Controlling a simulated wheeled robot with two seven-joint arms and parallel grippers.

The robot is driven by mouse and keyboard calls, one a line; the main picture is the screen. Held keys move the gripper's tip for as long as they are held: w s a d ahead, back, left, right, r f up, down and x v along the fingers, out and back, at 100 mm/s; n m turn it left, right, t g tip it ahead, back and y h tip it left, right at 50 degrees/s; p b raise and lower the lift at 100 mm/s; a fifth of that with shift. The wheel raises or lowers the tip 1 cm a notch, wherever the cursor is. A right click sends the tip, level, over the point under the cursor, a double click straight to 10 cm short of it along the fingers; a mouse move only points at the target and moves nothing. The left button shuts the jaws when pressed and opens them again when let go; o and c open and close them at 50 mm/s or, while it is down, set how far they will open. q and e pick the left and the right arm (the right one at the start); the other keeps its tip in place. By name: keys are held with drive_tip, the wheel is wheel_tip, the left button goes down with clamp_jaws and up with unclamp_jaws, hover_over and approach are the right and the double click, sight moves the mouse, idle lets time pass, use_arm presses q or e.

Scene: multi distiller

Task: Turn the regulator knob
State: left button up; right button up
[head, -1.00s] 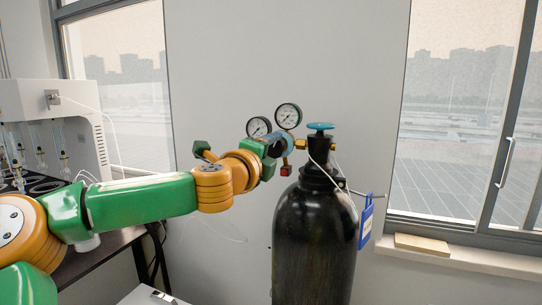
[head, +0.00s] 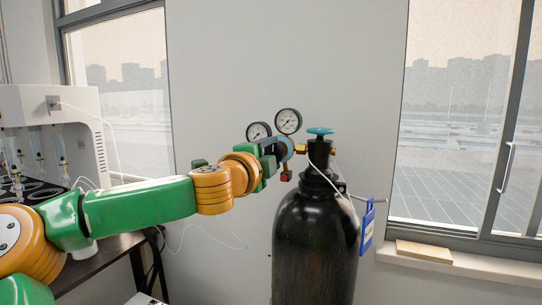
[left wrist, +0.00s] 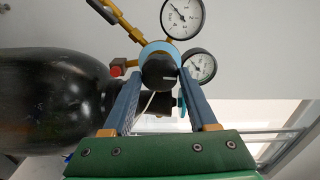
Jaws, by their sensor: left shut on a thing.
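The regulator knob (left wrist: 158,72) is a dark round cap with a white mark, on the front of the light-blue regulator body (head: 287,145). My left gripper (left wrist: 160,77) has one blue finger on each side of the knob and is shut on it. In the head view my left gripper (head: 277,150) reaches the regulator from the left and hides the knob. The regulator has two round gauges (head: 288,121) and is joined to the valve of a black gas cylinder (head: 315,245). My right gripper is not in view.
A teal valve handwheel (head: 320,131) tops the cylinder. A white machine (head: 60,115) stands on a dark table at left. The wall behind is bare, and a window with a sill is at right.

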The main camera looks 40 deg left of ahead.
use_arm(q)
drive_tip(key=shift+r, duration=0.1)
drive_tip(key=o, duration=1.4)
drive_tip(key=b+v, duration=0.2)
drive_tip(key=v, duration=0.5)
drive_tip(key=shift+a, duration=0.1)
